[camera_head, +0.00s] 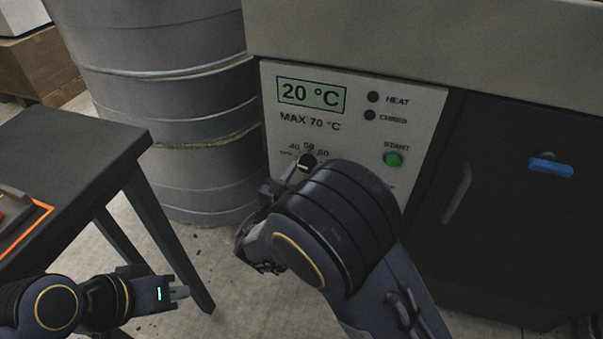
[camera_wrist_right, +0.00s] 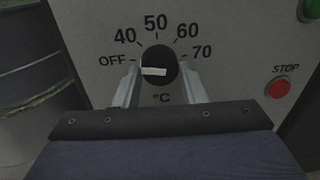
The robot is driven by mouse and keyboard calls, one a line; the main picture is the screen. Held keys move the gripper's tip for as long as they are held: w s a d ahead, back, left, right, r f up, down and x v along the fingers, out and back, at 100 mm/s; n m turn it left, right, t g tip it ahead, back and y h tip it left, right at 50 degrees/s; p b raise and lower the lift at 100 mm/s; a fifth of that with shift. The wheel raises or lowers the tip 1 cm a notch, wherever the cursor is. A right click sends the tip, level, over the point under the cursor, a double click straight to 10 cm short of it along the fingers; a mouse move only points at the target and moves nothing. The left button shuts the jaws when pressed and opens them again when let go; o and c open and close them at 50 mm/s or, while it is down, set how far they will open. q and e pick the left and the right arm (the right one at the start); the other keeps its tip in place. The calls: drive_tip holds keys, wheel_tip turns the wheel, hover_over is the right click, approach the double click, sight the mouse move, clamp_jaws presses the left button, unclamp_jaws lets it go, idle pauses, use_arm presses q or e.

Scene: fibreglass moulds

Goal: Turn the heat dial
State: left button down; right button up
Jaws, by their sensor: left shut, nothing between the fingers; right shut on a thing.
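The heat dial (camera_head: 307,162) is a small black knob with a white pointer on the pale control panel (camera_head: 420,110). In the right wrist view the dial (camera_wrist_right: 157,66) sits between the two fingers of my right gripper (camera_wrist_right: 160,85), which is shut on it. The white pointer lies nearly level, its left end toward OFF. The scale around it reads OFF, 40, 50, 60 and 70. The display (camera_head: 311,95) reads 20 °C. My left gripper (camera_head: 180,292) is shut and empty at the lower left, away from the panel.
A green START button (camera_head: 393,159) and a red STOP button (camera_wrist_right: 279,89) are right of the dial. HEAT and CURED lamps look dark. A grey drum (camera_head: 170,100) stands left of the panel. A dark table (camera_head: 70,150) is at the left.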

drive_tip(key=m+b, duration=0.2)
drive_tip(key=m, duration=0.1)
drive_tip(key=shift+f+m+b, duration=0.15)
drive_tip(key=shift+m+b, duration=0.15)
drive_tip(key=shift+b, duration=0.05)
drive_tip(key=shift+m+y+b, duration=0.3)
drive_tip(key=shift+m+b, duration=1.35)
drive_tip(key=shift+m, duration=0.35)
drive_tip(key=o, duration=1)
drive_tip(key=shift+r, duration=0.2)
